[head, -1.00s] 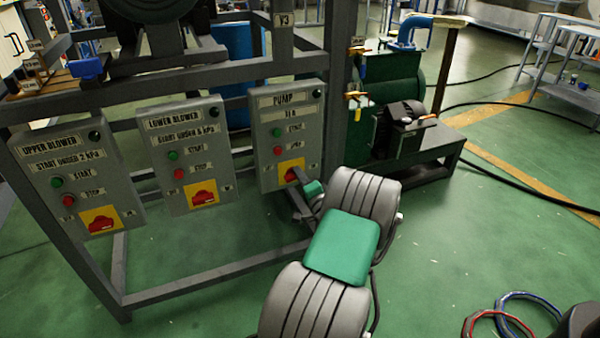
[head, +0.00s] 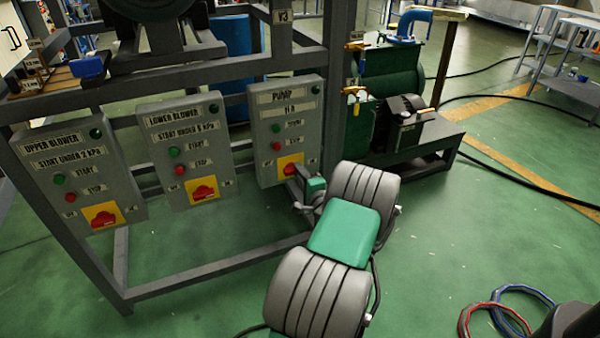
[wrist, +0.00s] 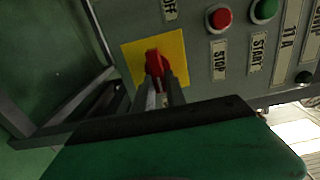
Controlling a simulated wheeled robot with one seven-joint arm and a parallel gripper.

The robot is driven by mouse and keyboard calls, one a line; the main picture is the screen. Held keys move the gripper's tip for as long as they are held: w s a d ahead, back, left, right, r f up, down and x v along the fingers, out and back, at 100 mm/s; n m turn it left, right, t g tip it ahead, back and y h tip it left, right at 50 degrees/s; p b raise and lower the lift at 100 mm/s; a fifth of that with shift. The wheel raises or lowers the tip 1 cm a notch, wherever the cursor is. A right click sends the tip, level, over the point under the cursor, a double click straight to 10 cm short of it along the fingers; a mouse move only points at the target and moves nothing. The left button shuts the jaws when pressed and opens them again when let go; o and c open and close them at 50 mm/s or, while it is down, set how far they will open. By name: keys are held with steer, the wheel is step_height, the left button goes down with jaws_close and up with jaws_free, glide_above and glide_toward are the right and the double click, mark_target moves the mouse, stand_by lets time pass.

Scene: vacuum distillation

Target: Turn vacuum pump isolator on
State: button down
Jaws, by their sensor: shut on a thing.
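The vacuum pump isolator is a red rotary handle (wrist: 154,63) on a yellow plate (wrist: 176,44), low on the grey pump box (head: 262,140). In the head view the red handle is partly hidden behind my gripper (head: 296,175). In the wrist view my gripper (wrist: 160,88) has its fingers closed on the red handle. The handle stands roughly along the finger direction there. Its exact setting cannot be read, as the fingers cover its lower part.
The pump box also has a green start button (wrist: 264,10) and a red stop button (wrist: 219,17). Similar lower blower (head: 185,150) and upper blower (head: 80,175) boxes hang to the left. A green pump (head: 392,75) stands behind right.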

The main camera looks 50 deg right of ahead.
steer(key=c, duration=1.4)
jaws_free()
steer(key=shift+o, duration=0.2)
steer(key=p+v, duration=0.1)
steer(key=v, duration=0.6)
steer(key=shift+s+a, duration=0.2)
steer(key=shift+s, duration=0.15)
